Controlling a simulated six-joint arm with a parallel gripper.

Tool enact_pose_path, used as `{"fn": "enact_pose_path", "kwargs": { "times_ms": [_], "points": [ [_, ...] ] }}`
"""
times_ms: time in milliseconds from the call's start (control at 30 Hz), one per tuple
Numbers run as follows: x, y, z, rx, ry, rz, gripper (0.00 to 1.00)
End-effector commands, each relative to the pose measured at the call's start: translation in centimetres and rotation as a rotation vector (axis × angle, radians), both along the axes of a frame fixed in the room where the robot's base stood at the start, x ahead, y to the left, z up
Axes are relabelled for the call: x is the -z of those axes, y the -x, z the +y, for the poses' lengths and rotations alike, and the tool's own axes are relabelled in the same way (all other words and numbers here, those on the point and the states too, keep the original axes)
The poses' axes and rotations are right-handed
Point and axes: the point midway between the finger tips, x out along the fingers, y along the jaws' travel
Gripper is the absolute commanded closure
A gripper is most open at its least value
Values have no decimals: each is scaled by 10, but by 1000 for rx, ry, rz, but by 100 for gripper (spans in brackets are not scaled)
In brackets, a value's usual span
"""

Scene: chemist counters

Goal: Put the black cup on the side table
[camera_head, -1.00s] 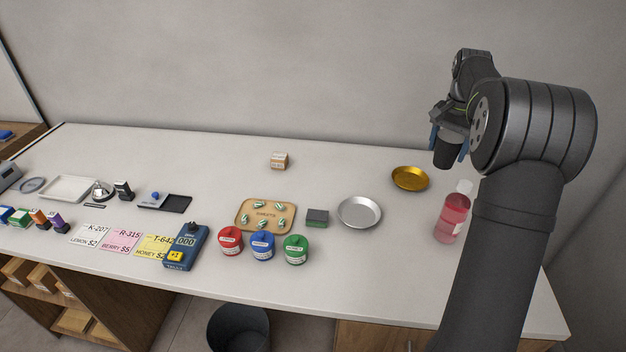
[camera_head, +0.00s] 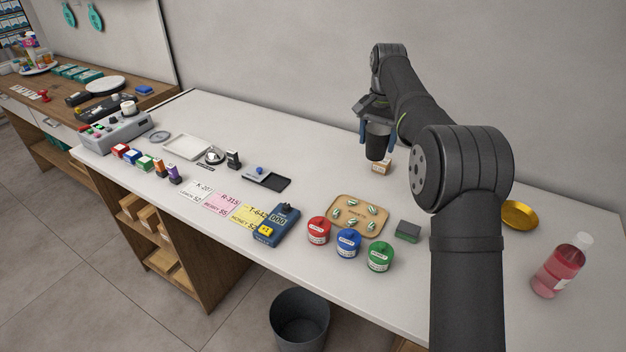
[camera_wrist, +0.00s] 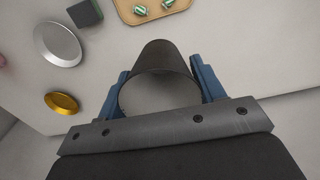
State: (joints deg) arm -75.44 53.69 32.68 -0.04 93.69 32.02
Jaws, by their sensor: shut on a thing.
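The black cup (camera_head: 377,142) is held upright between the blue fingers of my gripper (camera_head: 377,130), above the back part of the white counter (camera_head: 240,125). In the wrist view the cup (camera_wrist: 160,58) fills the space between the two fingers of my gripper (camera_wrist: 160,90). The cup partly covers a small cardboard box (camera_head: 384,168) behind it in the head view. A wooden table (camera_head: 52,92) stands at the far left against the wall; I cannot tell for certain that it is the side table.
The wooden table holds a white round plate (camera_head: 105,85) and dark devices. On the counter are a sweets tray (camera_head: 358,228), red, blue and green jars (camera_head: 348,243), a gold dish (camera_head: 519,215) and a pink bottle (camera_head: 558,270). A bin (camera_head: 300,318) stands on the floor.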

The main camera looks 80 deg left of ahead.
Motion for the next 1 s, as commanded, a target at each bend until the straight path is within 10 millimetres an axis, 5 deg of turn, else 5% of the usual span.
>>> {"fn": "enact_pose_path", "kwargs": {
  "times_ms": [133, 567, 1000],
  "points": [
    [1, 27, 10, -31, 1, 0, 58],
    [56, 31, 14, -30, 2, 1, 58],
    [111, 103, 68, -31, 1, 0, 58]
  ]
}}
